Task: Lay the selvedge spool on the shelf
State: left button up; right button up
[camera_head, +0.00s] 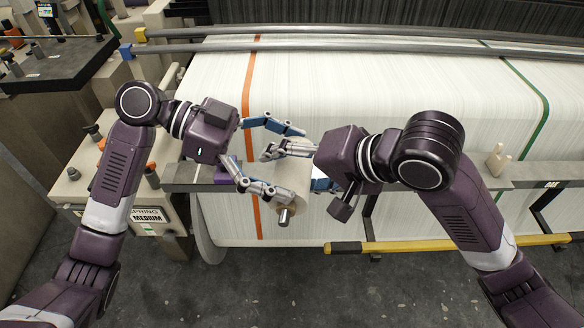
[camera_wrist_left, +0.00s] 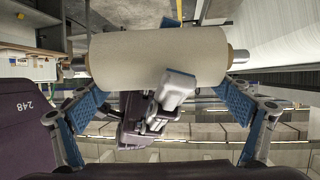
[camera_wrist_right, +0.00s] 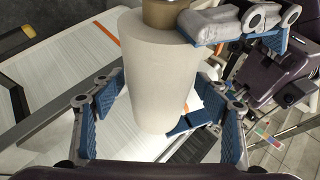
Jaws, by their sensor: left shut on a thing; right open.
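The selvedge spool is a pale cylinder on a tan core. In the head view the spool (camera_head: 299,172) is between my two grippers, largely hidden by their fingers. My left gripper (camera_head: 270,158) is shut on it; in the left wrist view the spool (camera_wrist_left: 158,58) lies crosswise, with a blue-padded finger at each end. My right gripper (camera_head: 306,166) is open; in the right wrist view the spool (camera_wrist_right: 155,80) stands between its spread fingers, and I cannot tell whether they touch it. A narrow grey ledge (camera_head: 515,183), apparently the shelf, runs along the loom front behind the grippers.
A small beige object (camera_head: 497,160) stands on the ledge at right. A yellow bar (camera_head: 440,244) runs low below it. The loom's white warp sheet (camera_head: 350,80) fills the back. A beige machine box (camera_head: 95,195) is at left. The dark floor in front is clear.

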jog(key=c, duration=1.5)
pick_arm(q)
jog(key=o, duration=1.1)
pick_arm(e)
jog(key=shift+c, duration=0.9)
pick_arm(q)
jog(key=shift+a, duration=0.1)
